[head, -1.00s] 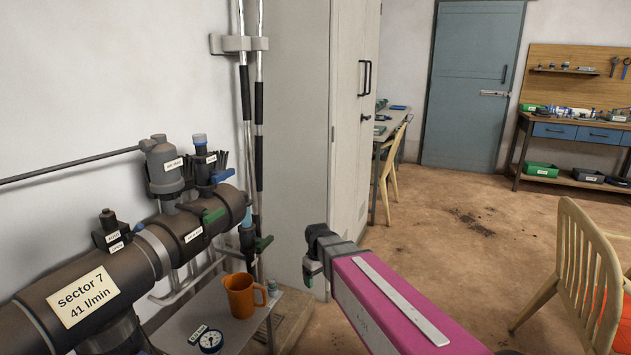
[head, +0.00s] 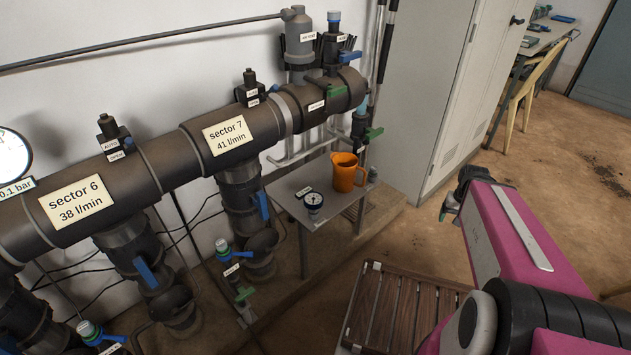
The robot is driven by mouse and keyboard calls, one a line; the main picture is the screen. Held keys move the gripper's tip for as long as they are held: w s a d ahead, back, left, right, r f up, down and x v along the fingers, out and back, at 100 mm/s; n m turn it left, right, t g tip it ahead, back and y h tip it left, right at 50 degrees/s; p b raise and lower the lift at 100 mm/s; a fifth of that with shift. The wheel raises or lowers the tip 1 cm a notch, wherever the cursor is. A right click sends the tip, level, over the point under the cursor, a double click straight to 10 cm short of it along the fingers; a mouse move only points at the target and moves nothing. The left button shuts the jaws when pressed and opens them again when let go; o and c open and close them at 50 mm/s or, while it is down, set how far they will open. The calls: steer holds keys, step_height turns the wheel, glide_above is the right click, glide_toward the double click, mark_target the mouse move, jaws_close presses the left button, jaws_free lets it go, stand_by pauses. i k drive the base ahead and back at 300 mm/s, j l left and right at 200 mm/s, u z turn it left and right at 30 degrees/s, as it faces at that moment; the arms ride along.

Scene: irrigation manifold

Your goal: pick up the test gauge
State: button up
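The test gauge (head: 313,201), a small round dial with a white face and a dark blue lower part, stands on a small grey side table (head: 287,192) beneath the pipe, in the middle of the head view. A small label lies just behind it. My gripper (head: 447,207) is at the end of my pink arm, to the right of the table and well apart from the gauge. It is small and dark here, and its fingers are too unclear to tell whether they are open or shut.
An orange jug (head: 345,174) stands on the table, right of and behind the gauge. The large manifold pipe (head: 165,160) with valves runs along the wall. A slatted wooden surface (head: 395,308) is in front. A tall grey cabinet (head: 432,100) stands behind my arm. Open floor lies right.

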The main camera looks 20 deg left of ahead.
mark_target(313, 200)
steer(key=k+j+u, duration=0.1)
steer(key=k+u, duration=0.25)
steer(key=k+j+u, duration=0.2)
steer(key=u, duration=0.15)
steer(key=k+j+u, duration=0.25)
steer(key=u, duration=2.5)
steer(key=j+z, duration=0.1)
steer(key=z, duration=1.8)
